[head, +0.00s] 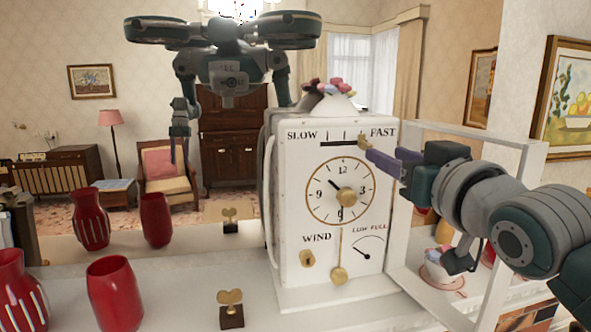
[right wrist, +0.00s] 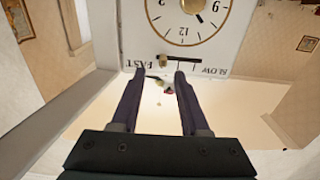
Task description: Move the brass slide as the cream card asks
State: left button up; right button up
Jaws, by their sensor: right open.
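The white clock (head: 330,240) has a dial and, above it, a dark slot running from SLOW to FAST. The brass slide (head: 363,139) is near the FAST end; it also shows in the right wrist view (right wrist: 163,60), where the clock is upside down. My right gripper (head: 379,157) reaches in from the right. In the wrist view its fingers (right wrist: 158,73) are open, one tip on either side of the slide in the picture; contact is not visible. My left gripper is not seen directly. I cannot make out the cream card.
Red vases (head: 116,293) and a brass key on a dark block (head: 231,310) stand left on the white mantel. A mirror behind reflects them, the room and my body. A white open frame (head: 470,296) with a cup (head: 440,270) stands right of the clock.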

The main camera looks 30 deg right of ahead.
jog(key=shift+b+v, duration=0.75)
jog(key=shift+v, duration=1.7)
jog(key=s+a+f+n+g+y+p, duration=0.1)
jog(key=s+a+f+g+p, duration=0.1)
jog(key=s+a+f+g, duration=0.2)
jog(key=s+a+f+n+g+y+p, duration=0.2)
jog(key=s+a+f+g+p, duration=0.1)
jog(key=s, duration=0.7)
jog(key=s+a+f+n+g+y+p, duration=0.1)
jog(key=s+a+f+g+p, duration=0.2)
jog(key=s+a+f+g, duration=0.2)
jog(key=s+a+g, duration=0.1)
jog(key=s, duration=0.2)
jog(key=shift+n+g+y, duration=0.3)
jog(key=shift+n+g, duration=0.1)
